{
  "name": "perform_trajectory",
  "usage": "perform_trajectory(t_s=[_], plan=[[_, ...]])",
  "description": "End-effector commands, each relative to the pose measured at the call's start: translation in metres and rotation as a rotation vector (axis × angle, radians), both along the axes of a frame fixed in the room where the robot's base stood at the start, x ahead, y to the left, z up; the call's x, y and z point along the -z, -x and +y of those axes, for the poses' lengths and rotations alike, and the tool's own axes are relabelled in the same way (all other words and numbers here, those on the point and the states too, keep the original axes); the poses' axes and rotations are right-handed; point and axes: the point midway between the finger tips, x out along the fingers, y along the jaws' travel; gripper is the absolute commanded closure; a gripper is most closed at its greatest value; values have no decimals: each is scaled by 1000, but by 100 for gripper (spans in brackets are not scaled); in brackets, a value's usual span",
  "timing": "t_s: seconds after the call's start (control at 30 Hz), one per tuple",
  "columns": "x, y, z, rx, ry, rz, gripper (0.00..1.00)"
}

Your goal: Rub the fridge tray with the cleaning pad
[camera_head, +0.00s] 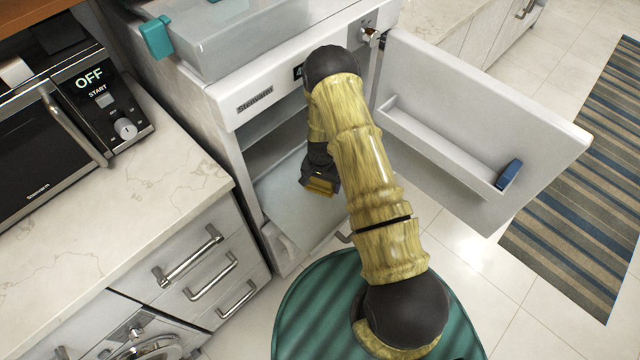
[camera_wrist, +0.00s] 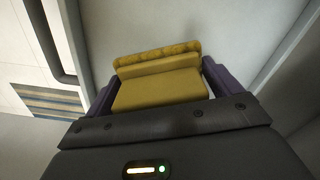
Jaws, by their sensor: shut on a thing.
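The yellow cleaning pad (camera_wrist: 158,85) is held between the two dark fingers of my gripper (camera_wrist: 157,88) in the wrist view. In the head view my gripper (camera_head: 320,184) is inside the open fridge, and a bit of the yellow pad (camera_head: 319,187) shows at its end. The pale fridge tray (camera_head: 285,205) lies below and to the left of the gripper in the head view. A pale flat surface (camera_wrist: 190,25) lies beyond the pad in the wrist view. I cannot tell whether the pad touches the tray. My arm hides part of the fridge interior.
The fridge door (camera_head: 480,120) stands open to the right, with a small blue object (camera_head: 509,174) in its door shelf. A counter with a microwave (camera_head: 50,130) and drawers (camera_head: 205,270) is at left. A clear container (camera_head: 235,35) with a teal clip sits on the fridge.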

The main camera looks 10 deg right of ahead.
Motion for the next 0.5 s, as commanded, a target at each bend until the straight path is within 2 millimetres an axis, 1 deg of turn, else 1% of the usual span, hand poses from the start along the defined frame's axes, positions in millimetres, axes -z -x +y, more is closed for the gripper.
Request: perform_trajectory(t_s=[0.03,0.2,0.5], plan=[[-8,0,0,0,1,-1,38],[-18,0,2,-4,0,0,38],[-19,0,3,-6,0,0,38]])
